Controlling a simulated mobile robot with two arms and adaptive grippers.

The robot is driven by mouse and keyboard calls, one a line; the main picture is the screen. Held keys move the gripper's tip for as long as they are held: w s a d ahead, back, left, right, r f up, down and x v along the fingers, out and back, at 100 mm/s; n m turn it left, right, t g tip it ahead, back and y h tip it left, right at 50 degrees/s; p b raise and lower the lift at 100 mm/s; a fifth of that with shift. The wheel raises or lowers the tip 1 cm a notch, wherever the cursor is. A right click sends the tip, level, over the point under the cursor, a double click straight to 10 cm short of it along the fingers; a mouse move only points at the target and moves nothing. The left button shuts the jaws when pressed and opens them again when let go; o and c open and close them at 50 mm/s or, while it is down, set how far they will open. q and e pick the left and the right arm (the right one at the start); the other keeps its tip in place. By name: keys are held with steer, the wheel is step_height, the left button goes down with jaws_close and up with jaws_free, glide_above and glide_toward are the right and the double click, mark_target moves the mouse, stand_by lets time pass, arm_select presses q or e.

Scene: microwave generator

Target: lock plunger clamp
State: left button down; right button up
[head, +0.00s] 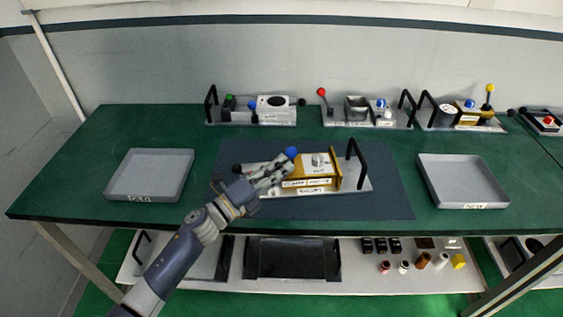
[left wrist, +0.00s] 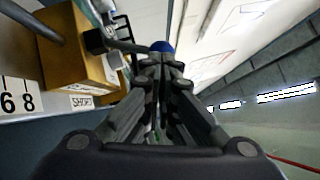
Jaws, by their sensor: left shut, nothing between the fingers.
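The fixture on the dark mat has a silver base plate (head: 352,184), a yellow block (head: 335,170) and a black arch handle (head: 357,152). A blue ball knob (head: 291,153) stands at the block's left end, and a black knob (head: 237,169) shows farther left. My left gripper (head: 285,163) is shut and empty, its tips close to the blue knob. In the left wrist view the blue knob (left wrist: 162,46) shows just beyond the shut fingertips (left wrist: 161,62); contact cannot be told. The yellow block (left wrist: 88,65) is at left there. My gripper hides much of the clamp. My right gripper is out of view.
Grey trays stand left (head: 150,174) and right (head: 464,182) of the mat (head: 390,203). Other fixtures line the back of the green table, including a grey one (head: 276,107). Bare green table lies between the mat and the back row.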

arm_select(q)
steer(key=shift+w+d, duration=0.15)
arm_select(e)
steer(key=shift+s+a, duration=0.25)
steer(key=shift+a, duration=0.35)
arm_select(q)
steer(key=shift+r, duration=0.1)
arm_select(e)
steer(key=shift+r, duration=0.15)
